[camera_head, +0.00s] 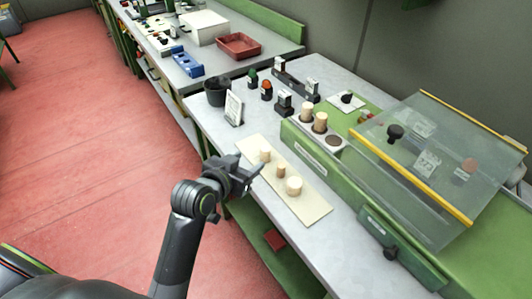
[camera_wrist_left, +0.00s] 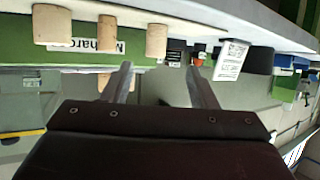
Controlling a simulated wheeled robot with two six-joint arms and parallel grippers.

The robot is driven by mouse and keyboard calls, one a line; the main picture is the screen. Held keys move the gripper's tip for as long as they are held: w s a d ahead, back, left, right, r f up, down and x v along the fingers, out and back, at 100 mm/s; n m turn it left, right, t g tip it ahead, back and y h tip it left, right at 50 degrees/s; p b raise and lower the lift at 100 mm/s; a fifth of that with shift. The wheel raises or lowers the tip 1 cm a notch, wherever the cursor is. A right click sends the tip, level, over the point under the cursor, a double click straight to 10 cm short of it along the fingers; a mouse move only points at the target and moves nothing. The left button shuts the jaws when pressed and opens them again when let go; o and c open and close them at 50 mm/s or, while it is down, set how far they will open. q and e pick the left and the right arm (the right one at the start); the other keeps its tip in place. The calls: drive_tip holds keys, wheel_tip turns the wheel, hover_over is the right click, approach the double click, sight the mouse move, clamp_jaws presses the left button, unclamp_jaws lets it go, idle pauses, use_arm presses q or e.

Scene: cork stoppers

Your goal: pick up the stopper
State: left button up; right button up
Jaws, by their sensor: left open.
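Three cork stoppers stand in a row on a cream board on the bench: a far one (camera_head: 264,155), a narrow middle one (camera_head: 281,172) and a wide near one (camera_head: 294,187). My left gripper (camera_head: 249,169) is open and empty, at the board's left edge beside the far stopper and apart from it. In the left wrist view the stoppers appear upside down along the top: the wide one (camera_wrist_left: 52,24), the narrow one (camera_wrist_left: 107,32) and the far one (camera_wrist_left: 156,41). The far one is nearest the line between the open fingers (camera_wrist_left: 160,78). My right gripper is not in view.
Behind the board (camera_head: 314,210) is a green ledge with corks (camera_head: 320,122) in a holder and a round dark spot. A clear yellow-edged cover (camera_head: 430,165) stands right. A label stand (camera_head: 234,108) and dark pot (camera_head: 216,91) are beyond the board. Open floor lies left.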

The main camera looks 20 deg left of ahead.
sight(263, 154)
use_arm(q)
drive_tip(key=x, duration=0.4)
drive_tip(key=shift+w+f, duration=0.1)
drive_tip(key=shift+w, duration=0.1)
drive_tip(key=shift+w+d+f+p, duration=0.15)
drive_tip(key=shift+w+d+p, duration=0.15)
drive_tip(key=shift+w, duration=0.3)
drive_tip(key=shift+x, duration=2.05)
drive_tip(key=shift+d+f, duration=0.1)
drive_tip(key=shift+s, duration=0.1)
drive_tip(key=shift+c, duration=0.2)
drive_tip(key=c, duration=1)
